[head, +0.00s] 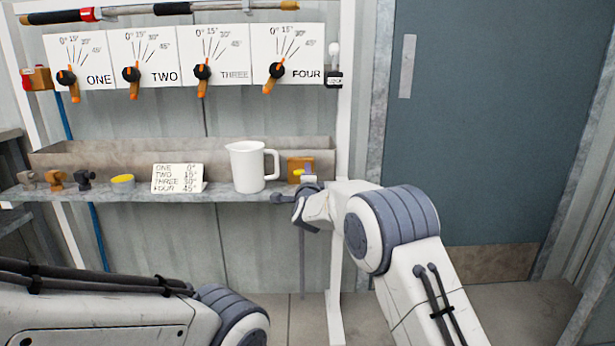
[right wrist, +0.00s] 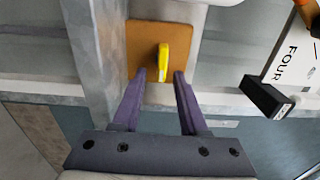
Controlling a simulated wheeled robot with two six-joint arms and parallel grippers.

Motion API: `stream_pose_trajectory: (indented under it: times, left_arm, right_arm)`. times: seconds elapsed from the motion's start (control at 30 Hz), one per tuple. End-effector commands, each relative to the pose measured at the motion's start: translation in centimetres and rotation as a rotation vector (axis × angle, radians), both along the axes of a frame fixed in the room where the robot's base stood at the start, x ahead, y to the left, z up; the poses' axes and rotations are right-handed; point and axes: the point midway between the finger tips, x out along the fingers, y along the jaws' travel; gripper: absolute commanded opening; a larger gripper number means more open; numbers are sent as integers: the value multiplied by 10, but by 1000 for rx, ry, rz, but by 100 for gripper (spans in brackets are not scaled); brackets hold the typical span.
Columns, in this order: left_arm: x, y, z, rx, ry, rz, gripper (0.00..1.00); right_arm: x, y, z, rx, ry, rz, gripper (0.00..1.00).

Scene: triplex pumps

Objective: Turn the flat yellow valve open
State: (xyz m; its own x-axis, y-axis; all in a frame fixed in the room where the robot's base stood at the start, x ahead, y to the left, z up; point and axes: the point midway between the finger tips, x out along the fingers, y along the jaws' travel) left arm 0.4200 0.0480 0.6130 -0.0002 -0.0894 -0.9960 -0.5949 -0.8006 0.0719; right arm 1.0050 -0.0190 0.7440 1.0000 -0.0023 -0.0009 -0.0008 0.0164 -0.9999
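The flat yellow valve (right wrist: 163,60) stands on a square orange-brown plate (right wrist: 140,45) in the right wrist view. In the head view the yellow valve (head: 298,173) is small and partly hidden by my right gripper (head: 307,187). In the right wrist view my right gripper (right wrist: 159,77) is open. Its two purple fingertips are on either side of the valve's near end, with visible gaps on both sides. I cannot tell how deep the tips reach along the valve. My left gripper is outside the views; only my left arm shows at the lower left.
A white jug (head: 247,167) stands on the shelf just left of the valve. Four dial panels hang above the trough (head: 100,155). A white post (head: 344,130) is right of the valve.

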Motion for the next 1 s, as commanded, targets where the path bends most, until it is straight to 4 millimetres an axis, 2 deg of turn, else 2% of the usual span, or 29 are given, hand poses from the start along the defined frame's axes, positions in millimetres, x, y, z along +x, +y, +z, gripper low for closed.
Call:
stream_pose_trajectory:
  times: [0.27,0.37,0.8,1.0]
  left_arm:
    - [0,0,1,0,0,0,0]
    - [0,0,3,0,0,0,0]
    - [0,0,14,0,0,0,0]
    - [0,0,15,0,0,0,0]
  right_arm:
    - [-6,1,1,-1,1,2,42]
    - [-17,1,1,-1,2,2,42]
    - [-89,0,1,-1,1,2,42]
    - [-103,0,1,0,0,0,42]
